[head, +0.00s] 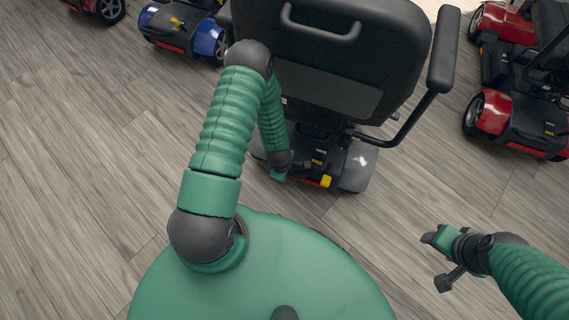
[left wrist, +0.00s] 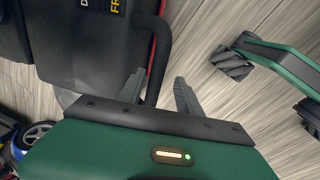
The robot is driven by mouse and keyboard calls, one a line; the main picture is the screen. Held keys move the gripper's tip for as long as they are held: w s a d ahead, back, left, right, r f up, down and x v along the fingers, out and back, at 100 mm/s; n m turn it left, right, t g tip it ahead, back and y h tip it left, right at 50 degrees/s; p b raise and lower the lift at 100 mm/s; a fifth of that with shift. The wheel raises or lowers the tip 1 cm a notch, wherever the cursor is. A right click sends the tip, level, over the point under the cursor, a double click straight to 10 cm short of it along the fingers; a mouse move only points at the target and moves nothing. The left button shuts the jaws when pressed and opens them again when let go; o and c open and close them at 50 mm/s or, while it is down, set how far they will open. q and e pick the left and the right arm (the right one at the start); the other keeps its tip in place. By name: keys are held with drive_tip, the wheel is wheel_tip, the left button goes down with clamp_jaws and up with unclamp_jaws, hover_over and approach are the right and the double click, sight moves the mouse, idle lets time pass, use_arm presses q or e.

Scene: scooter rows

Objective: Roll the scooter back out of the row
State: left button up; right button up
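The scooter in front of me has a black seat (head: 335,50), silver-grey rear fenders (head: 357,167) and a small yellow lever (head: 325,181) low at its rear. Its seat faces away from me. My left arm reaches down behind the seat. My left gripper (head: 280,172) is low at the scooter's rear, its fingers hidden in the head view. In the left wrist view my left gripper (left wrist: 160,92) has its fingers apart, with a black curved tube (left wrist: 156,55) of the scooter between them; contact is unclear. My right gripper (head: 438,260) is open and empty over the floor.
A red scooter (head: 500,115) stands to the right and a blue scooter (head: 180,28) to the left. Part of another red scooter (head: 98,8) shows at the far left. The wood floor (head: 70,200) is clear left of me and between the scooters.

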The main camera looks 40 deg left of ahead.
use_arm(q)
drive_tip(key=s+r+p, duration=0.3)
drive_tip(key=r+p, duration=0.4)
drive_tip(key=r, duration=0.9)
drive_tip(key=shift+d+r, duration=0.2)
drive_tip(key=shift+d, duration=0.25)
